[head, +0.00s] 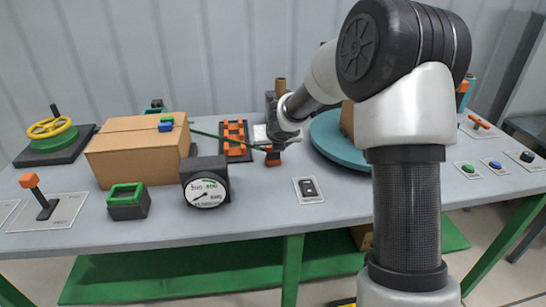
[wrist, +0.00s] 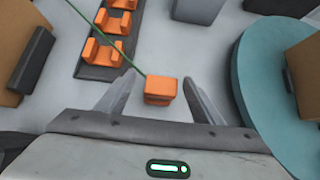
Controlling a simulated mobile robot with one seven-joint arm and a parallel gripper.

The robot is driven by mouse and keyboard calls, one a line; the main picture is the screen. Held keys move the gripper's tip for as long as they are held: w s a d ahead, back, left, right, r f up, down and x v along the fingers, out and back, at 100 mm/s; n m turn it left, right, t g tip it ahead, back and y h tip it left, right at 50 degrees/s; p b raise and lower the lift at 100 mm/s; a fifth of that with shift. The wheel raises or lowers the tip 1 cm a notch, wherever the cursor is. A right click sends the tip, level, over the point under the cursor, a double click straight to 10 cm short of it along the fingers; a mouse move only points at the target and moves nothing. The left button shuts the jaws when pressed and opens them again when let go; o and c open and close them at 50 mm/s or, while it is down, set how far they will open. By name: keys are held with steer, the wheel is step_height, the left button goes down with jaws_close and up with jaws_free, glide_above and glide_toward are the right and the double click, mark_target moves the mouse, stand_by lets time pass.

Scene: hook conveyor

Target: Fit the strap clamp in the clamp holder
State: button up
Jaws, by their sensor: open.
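The strap clamp looks like the small orange block (wrist: 160,91) at the end of a thin green strap. It shows between the spread fingers of my gripper (wrist: 159,79) in the wrist view. My gripper is open; I cannot tell whether either finger touches the block. In the head view the block (head: 273,160) is just below my gripper (head: 272,149). The clamp holder appears to be the dark plate with several orange brackets (wrist: 98,73), left of the block; it also shows in the head view (head: 236,155). The strap crosses over this plate.
A cardboard box (head: 130,152) carries small green and blue blocks, left of the holder. A round teal turntable (head: 335,148) stands close on the right. A black gauge (head: 207,182) and a switch plate (head: 308,190) are nearer the front edge.

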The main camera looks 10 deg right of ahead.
steer(key=b+x, duration=0.1)
steer(key=x, duration=0.4)
steer(key=shift+s+d, duration=0.1)
steer(key=c, duration=1.3)
